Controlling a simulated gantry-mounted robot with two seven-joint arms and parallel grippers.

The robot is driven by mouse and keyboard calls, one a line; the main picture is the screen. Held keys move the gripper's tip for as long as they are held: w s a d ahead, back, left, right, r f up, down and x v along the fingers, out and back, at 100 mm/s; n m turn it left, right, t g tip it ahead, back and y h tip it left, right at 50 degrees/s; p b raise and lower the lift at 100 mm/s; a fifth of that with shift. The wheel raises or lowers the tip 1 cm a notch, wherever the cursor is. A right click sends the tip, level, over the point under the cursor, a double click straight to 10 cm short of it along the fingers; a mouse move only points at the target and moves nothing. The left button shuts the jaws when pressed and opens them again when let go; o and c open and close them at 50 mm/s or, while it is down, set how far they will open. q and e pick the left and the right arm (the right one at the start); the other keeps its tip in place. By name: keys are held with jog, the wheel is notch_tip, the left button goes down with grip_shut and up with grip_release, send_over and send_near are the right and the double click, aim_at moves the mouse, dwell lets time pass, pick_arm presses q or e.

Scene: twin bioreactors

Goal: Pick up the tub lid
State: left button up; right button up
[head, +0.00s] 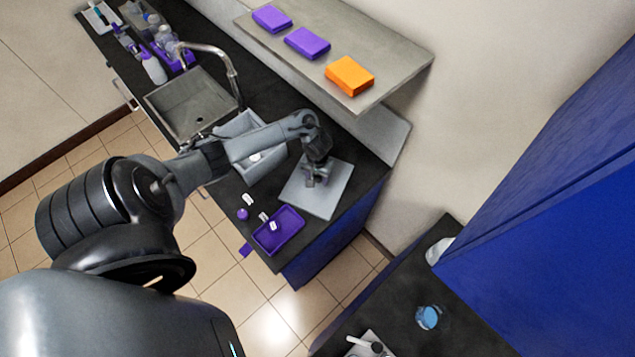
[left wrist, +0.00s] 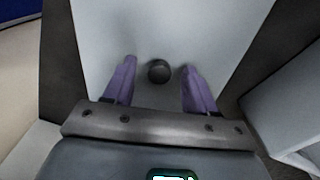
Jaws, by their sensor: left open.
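The tub lid (head: 325,202) is a flat, light grey panel lying on the dark counter near its right end. In the left wrist view the lid (left wrist: 165,25) fills the middle, with a dark round knob (left wrist: 159,71) on it. My left gripper (head: 316,180) is over the lid. In the left wrist view its two purple fingers (left wrist: 159,68) are open, one on each side of the knob, with gaps between them and it. I cannot tell how far the fingertips are above the lid. My right gripper is not in view.
A grey tub (head: 273,157) stands left of the lid, partly hidden by my left arm, beside the sink (head: 190,105). A purple tray (head: 293,222) and small items lie in front. A shelf (head: 385,50) with purple and orange boxes overhangs the counter behind.

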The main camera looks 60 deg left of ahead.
pick_arm(q)
jog(key=shift+c, duration=0.4)
jog(key=c, duration=1)
grip_shut()
jog(key=shift+r, duration=0.1)
